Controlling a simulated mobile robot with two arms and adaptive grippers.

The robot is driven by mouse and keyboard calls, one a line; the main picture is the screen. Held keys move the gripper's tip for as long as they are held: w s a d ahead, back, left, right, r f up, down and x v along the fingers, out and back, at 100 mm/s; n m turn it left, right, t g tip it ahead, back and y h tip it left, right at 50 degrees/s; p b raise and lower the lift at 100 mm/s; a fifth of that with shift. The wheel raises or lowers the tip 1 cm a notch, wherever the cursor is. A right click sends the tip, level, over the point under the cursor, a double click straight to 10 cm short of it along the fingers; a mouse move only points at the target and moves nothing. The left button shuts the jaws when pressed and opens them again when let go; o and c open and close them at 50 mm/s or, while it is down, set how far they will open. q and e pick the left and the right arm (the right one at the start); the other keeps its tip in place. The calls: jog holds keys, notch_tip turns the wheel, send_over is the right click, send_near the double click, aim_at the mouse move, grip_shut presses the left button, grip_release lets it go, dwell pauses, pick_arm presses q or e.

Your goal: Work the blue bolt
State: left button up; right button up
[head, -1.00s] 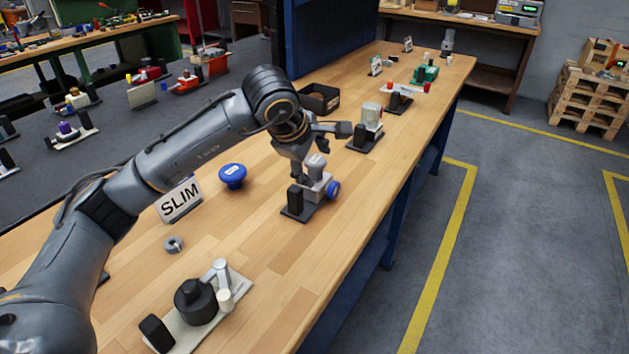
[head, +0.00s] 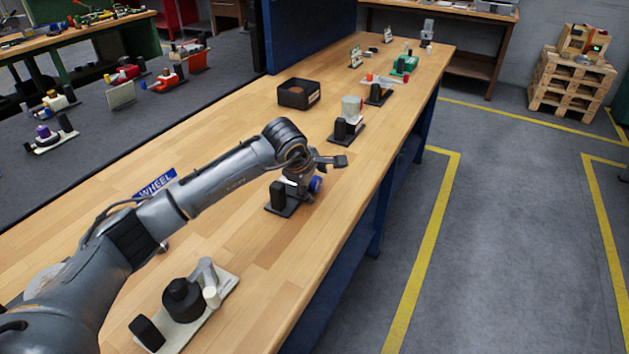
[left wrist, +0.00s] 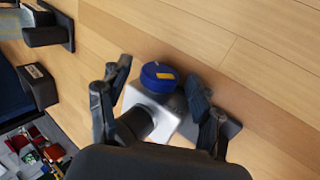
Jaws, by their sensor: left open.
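The blue bolt (head: 315,184) is a round blue cap on the side of a small grey fixture on a dark base plate (head: 286,206), near the bench's right edge. In the left wrist view the blue bolt (left wrist: 158,77) has an orange mark and sits on the pale block (left wrist: 150,108) of the fixture. My left gripper (head: 303,182) is over the fixture and hides much of it. In the left wrist view my left gripper (left wrist: 158,84) is open, one finger on each side of the bolt. Contact cannot be told. My right gripper is not in view.
A fixture with a black cylinder (head: 183,299) stands nearer on the bench. A black bin (head: 299,94), a fixture with a clear cup (head: 350,109) and other small fixtures stand farther back. A blue WHEEL sign (head: 157,184) stands behind my arm. Bare wood lies around the near fixture.

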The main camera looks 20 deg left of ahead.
pick_arm(q)
jog(key=shift+c, duration=0.4)
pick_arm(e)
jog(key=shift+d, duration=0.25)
pick_arm(q)
jog(key=c, duration=1.1)
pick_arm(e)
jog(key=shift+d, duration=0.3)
